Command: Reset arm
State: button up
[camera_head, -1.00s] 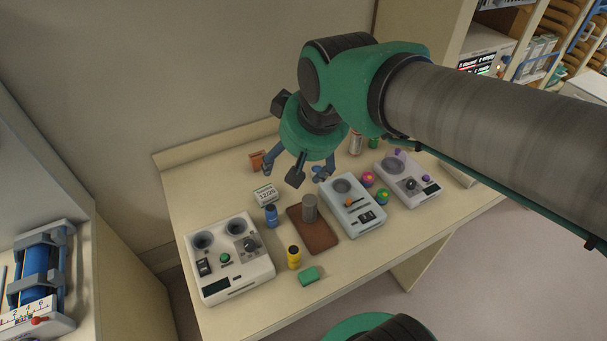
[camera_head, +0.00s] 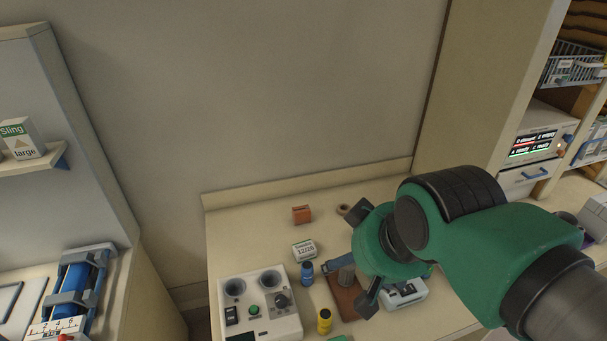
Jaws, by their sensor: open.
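My green arm reaches in from the lower right. My gripper (camera_head: 349,283) hangs over the right part of the table (camera_head: 240,230), with its dark fingers spread apart and nothing seen between them. Whether the fingers touch anything is hard to tell.
A white console (camera_head: 262,318), a blue bottle (camera_head: 307,273), a yellow bottle (camera_head: 324,320), a date block (camera_head: 304,250) and an orange-brown block (camera_head: 302,214) stand on the table. A shelf with a Sling box (camera_head: 22,140) is left. A display unit (camera_head: 532,145) is right.

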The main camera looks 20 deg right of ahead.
notch_tip(320, 180, down, 8)
jog(key=b, duration=0.8)
jog(key=shift+f, duration=0.25)
